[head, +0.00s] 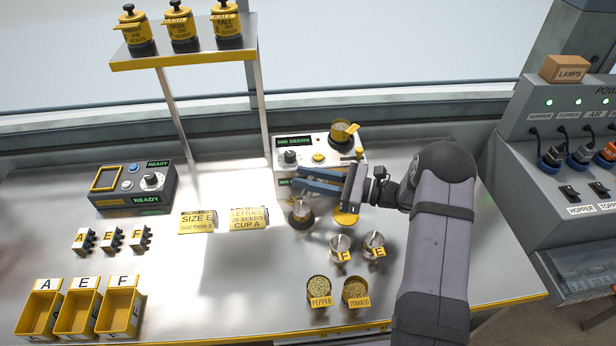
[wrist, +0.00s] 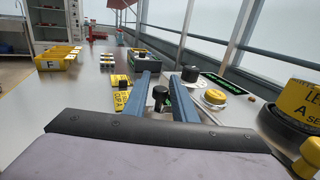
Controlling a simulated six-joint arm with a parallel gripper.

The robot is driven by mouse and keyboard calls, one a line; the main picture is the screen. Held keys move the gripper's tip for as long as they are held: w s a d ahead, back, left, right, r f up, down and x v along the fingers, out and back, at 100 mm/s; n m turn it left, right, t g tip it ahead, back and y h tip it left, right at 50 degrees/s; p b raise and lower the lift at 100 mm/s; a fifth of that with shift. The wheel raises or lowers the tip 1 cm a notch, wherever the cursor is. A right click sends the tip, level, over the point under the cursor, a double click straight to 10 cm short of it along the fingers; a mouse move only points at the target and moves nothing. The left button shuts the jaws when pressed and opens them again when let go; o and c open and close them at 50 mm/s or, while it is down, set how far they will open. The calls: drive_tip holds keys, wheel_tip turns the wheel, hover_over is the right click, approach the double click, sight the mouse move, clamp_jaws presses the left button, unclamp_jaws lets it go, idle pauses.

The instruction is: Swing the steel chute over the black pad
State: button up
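My gripper (head: 297,179) reaches left across the front of the seeder (head: 320,150), its two blue fingers apart with a gap between them. In the wrist view, the open fingers (wrist: 165,92) straddle a black knob (wrist: 160,92) in the line of sight; I cannot tell whether they touch it. In the head view, a small round unit with a dark base (head: 301,218) stands just below the fingertips. I cannot clearly make out the steel chute or the black pad; the gripper and arm cover part of the seeder front.
A yellow round part (head: 346,217) sits below the gripper. Cups marked F (head: 340,245) and E (head: 374,244) stand nearby, with pepper (head: 318,290) and tomato (head: 356,291) tubs in front. A shelf post (head: 262,105) rises behind left.

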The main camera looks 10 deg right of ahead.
drive_tip(key=b+v, duration=0.2)
drive_tip(key=v, duration=0.5)
drive_tip(key=shift+r, duration=0.1)
idle(0.5)
